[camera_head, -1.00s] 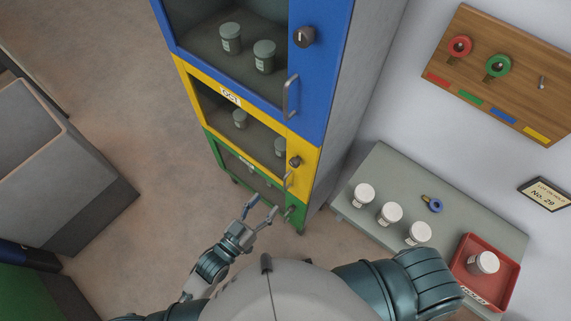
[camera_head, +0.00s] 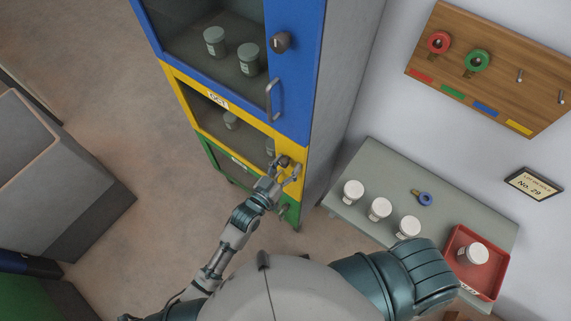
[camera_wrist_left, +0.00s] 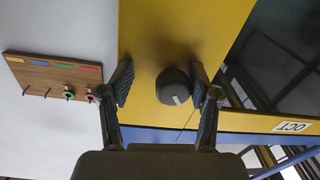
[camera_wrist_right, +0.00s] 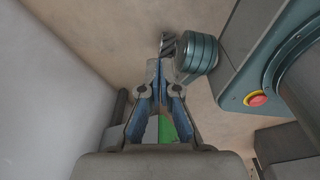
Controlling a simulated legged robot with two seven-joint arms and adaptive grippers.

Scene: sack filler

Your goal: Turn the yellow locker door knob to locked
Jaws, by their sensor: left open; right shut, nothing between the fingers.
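The yellow locker door (camera_head: 180,85) is the middle one of a stacked locker, between a blue door above and a green door below. Its dark round knob (camera_wrist_left: 173,86) with a pale mark shows in the left wrist view. My left gripper (camera_wrist_left: 160,80) is open, with one finger on each side of the knob; I cannot tell whether either finger touches it. In the head view my left gripper (camera_head: 287,168) is at the yellow door and partly covers the knob. My right gripper (camera_wrist_right: 161,75) is shut and empty, away from the locker.
The blue door has its own knob (camera_head: 280,42) and a handle (camera_head: 270,100). A grey table (camera_head: 375,160) to the right holds several white jars, a blue-ringed key (camera_head: 425,199) and a red tray (camera_head: 495,268). A wooden key board (camera_head: 490,75) hangs on the wall.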

